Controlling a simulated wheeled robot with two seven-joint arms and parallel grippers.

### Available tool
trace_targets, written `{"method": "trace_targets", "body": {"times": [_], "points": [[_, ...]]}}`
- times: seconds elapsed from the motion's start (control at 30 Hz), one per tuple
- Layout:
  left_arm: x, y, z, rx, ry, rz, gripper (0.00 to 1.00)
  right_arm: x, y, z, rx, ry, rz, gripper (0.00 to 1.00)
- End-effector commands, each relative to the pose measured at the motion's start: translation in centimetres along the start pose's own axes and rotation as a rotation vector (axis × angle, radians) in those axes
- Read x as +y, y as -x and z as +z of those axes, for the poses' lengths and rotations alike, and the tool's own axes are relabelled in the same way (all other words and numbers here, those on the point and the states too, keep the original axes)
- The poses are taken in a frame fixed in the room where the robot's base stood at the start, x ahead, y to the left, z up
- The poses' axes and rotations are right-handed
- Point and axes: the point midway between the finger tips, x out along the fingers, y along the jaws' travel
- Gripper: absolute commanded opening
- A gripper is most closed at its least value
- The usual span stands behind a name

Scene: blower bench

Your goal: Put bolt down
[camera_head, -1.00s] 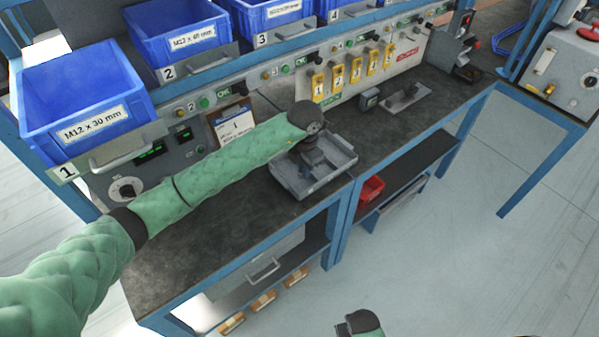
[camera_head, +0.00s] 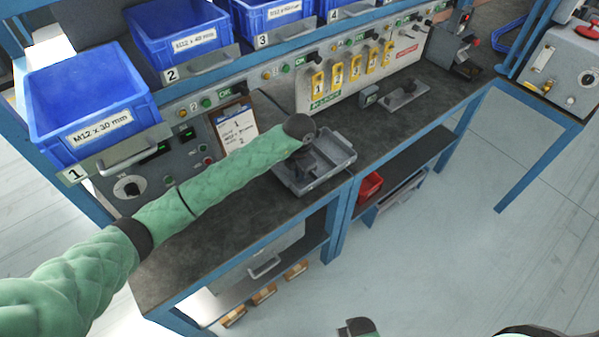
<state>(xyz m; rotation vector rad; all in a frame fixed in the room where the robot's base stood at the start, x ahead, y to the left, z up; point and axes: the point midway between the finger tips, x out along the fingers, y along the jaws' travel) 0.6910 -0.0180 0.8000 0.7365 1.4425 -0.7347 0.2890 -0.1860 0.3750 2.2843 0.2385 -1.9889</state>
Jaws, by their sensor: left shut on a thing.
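My left arm reaches in from the left, and my left gripper (camera_head: 304,172) points down into a grey tray (camera_head: 338,166) on the dark bench top. The gripper is small and dark against the tray, and the wrist above covers part of it. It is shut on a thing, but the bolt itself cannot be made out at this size. I cannot tell whether the held thing touches the tray floor.
Blue bins, one labelled M12 x 30 mm (camera_head: 85,95), stand on the rack behind. A clipboard (camera_head: 235,128) leans behind the arm. A grey fixture (camera_head: 404,95) sits farther right on the bench. A red bin (camera_head: 369,186) is on the shelf below. Bench top left of the tray is clear.

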Motion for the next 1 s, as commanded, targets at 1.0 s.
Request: {"method": "trace_targets", "body": {"times": [1.0], "points": [[0.1,0.9,0.1,-0.002,0.001,0.002,0.31,0.0,-0.4,0.2,-0.018,-0.001,-0.001,0.00]]}}
